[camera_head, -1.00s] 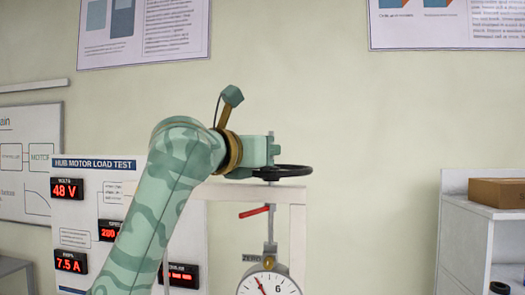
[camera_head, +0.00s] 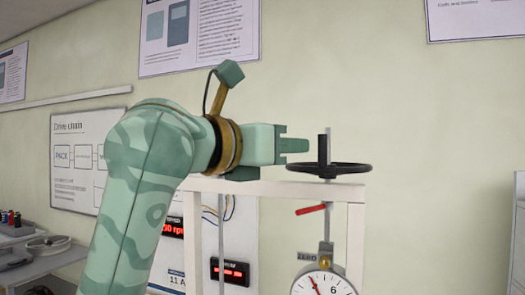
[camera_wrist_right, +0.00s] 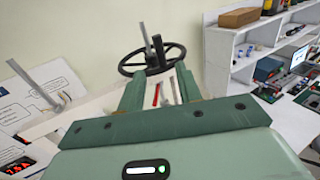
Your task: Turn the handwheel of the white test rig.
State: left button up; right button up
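The white test rig (camera_head: 270,188) has a black handwheel (camera_head: 350,168) lying flat above its top beam. A grey shaft and a black upright handle (camera_head: 321,150) stand up at the wheel. My right gripper (camera_head: 308,145) is left of the shaft and overlaps the wheel's left side in the head view; contact cannot be told there. In the right wrist view its two fingers (camera_wrist_right: 159,85) are wide apart with nothing between them. The handwheel (camera_wrist_right: 127,68) and handle (camera_wrist_right: 159,47) show beyond the fingertips. My left gripper is out of view.
A red lever (camera_head: 310,209) and a round dial (camera_head: 323,284) hang below the wheel. Rig posts and the beam are close under my right gripper. A white shelf (camera_wrist_right: 217,62) with a brown box (camera_wrist_right: 239,17) stands to the right. A side bench (camera_head: 60,262) is at left.

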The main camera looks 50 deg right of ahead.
jog(key=a, duration=0.4)
jog(key=shift+w+a, duration=0.2)
jog(key=shift+w, duration=0.1)
